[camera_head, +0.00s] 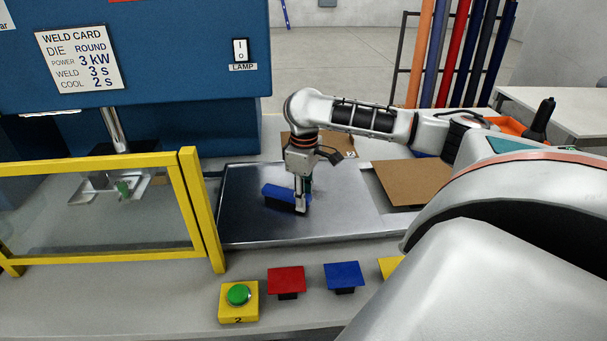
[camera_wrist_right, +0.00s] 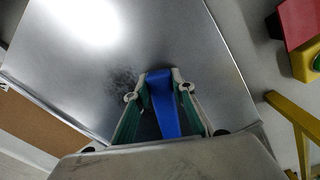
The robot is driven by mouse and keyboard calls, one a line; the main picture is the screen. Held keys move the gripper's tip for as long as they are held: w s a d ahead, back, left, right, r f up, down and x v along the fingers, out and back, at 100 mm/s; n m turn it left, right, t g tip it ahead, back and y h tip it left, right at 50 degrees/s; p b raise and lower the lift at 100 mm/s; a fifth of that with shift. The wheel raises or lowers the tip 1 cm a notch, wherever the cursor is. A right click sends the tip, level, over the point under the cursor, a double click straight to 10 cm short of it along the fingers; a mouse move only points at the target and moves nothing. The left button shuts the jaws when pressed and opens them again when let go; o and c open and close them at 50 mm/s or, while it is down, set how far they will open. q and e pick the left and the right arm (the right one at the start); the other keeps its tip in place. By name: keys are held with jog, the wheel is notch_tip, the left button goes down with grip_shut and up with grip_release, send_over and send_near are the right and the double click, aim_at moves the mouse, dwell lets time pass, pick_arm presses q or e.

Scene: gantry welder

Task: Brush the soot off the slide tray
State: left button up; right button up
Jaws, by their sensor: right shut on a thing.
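The slide tray (camera_head: 345,220) is a flat grey metal tray on the bench, right of the yellow-framed guard. My right gripper (camera_head: 301,207) is over its middle, pointing down, shut on a blue brush (camera_head: 277,192). In the right wrist view the tray (camera_wrist_right: 190,50) fills most of the picture. The blue brush (camera_wrist_right: 164,105) sits between the fingers of the right gripper (camera_wrist_right: 160,78). A dark soot smudge (camera_wrist_right: 122,80) lies on the tray beside the fingertips. The bristles are mostly hidden, and I cannot tell whether they touch the tray. My left gripper is not in view.
The yellow-framed guard (camera_head: 187,205) stands at the tray's left. A green button on a yellow box (camera_head: 238,296), a red plate (camera_head: 286,280) and a blue plate (camera_head: 343,276) are in front. A brown board (camera_head: 410,182) lies at the right.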

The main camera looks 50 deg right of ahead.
aim_at(317, 189)
jog(key=shift+s+a, duration=1.15)
jog(key=shift+s, duration=0.3)
jog(key=shift+s+d, duration=0.4)
jog(key=shift+d, duration=0.15)
jog(key=shift+w+d+f, duration=0.1)
jog(key=shift+w+d, duration=1.75)
jog(key=shift+w, duration=0.3)
jog(key=shift+w+d, duration=1.8)
jog(key=shift+w, duration=0.3)
jog(key=shift+s+d, duration=0.45)
jog(key=shift+d, duration=0.15)
jog(key=shift+s+a+r, duration=0.2)
jog(key=shift+s+a, duration=1)
jog(key=shift+s, duration=0.2)
jog(key=shift+s+a+f, duration=0.2)
jog(key=shift+s+a, duration=1.2)
jog(key=shift+s, duration=0.25)
jog(key=shift+s+a+r, duration=0.1)
jog(key=shift+s+a, duration=0.95)
jog(key=shift+s, duration=0.2)
jog(key=shift+s+d, duration=0.45)
jog(key=shift+d, duration=0.15)
jog(key=shift+w+d, duration=1.1)
jog(key=shift+w, duration=0.25)
jog(key=shift+w+d, duration=1.1)
jog(key=shift+w, duration=0.2)
jog(key=shift+w+d, duration=1.1)
jog(key=shift+w, duration=0.25)
jog(key=shift+w+d, duration=0.3)
jog(key=shift+d, duration=0.15)
